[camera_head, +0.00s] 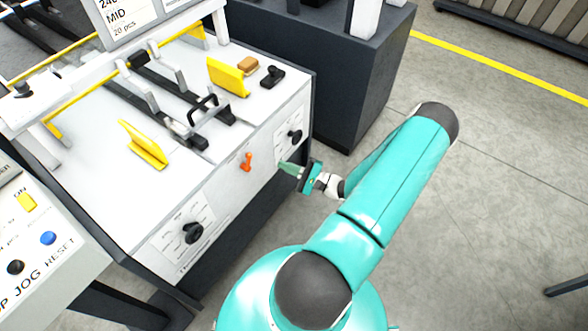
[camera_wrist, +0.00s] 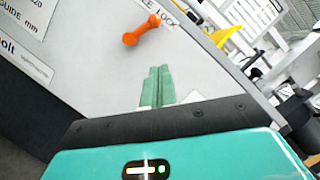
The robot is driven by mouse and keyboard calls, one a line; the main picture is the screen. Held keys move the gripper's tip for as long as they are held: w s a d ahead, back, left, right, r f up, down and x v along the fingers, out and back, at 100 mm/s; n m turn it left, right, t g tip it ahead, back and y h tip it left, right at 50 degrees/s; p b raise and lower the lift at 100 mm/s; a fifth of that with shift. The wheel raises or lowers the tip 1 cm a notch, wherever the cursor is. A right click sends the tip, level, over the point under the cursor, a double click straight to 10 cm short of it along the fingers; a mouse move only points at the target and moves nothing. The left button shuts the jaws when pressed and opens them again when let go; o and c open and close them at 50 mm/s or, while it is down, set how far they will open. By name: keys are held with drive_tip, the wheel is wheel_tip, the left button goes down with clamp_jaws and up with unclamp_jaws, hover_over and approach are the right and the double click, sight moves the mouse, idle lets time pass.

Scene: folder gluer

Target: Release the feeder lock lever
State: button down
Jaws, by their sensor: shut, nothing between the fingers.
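The orange feeder lock lever (camera_head: 247,161) sticks out of the white front panel of the machine, between two black knobs. In the wrist view the lever (camera_wrist: 141,30) lies above and slightly left of my fingertips, tilted, next to a label that partly reads "LOCK". My gripper (camera_head: 284,167) is just right of the lever in the head view, pointing at the panel. In the wrist view its green fingers (camera_wrist: 159,72) are together with nothing between them. A gap shows between the fingers and the lever. I cannot tell whether the fingertips touch the panel.
One black knob (camera_head: 193,233) is on the panel's lower left, another (camera_head: 295,136) on its right, near my gripper. Yellow guides (camera_head: 228,78) and a black handle (camera_head: 207,105) stand on the machine top. A button console (camera_head: 47,238) is at left.

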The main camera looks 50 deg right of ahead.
sight(247, 161)
drive_tip(key=w+a+r, duration=0.3)
drive_tip(key=w+a, duration=0.1)
drive_tip(key=w, duration=0.2)
drive_tip(key=shift+w+a, duration=0.1)
drive_tip(key=shift+w, duration=0.05)
drive_tip(key=shift+a+r+n+g+y, duration=0.25)
drive_tip(key=shift+r+n+g+y, duration=0.1)
drive_tip(key=shift+n, duration=0.65)
drive_tip(key=n, duration=0.1)
drive_tip(key=a+n+g, duration=0.1)
drive_tip(key=n, duration=0.1)
drive_tip(key=a+r+n, duration=0.1)
drive_tip(key=n, duration=0.1)
drive_tip(key=shift+a+g, duration=0.1)
drive_tip(key=shift+g, duration=0.15)
drive_tip(key=shift+a+r, duration=0.1)
idle(0.5)
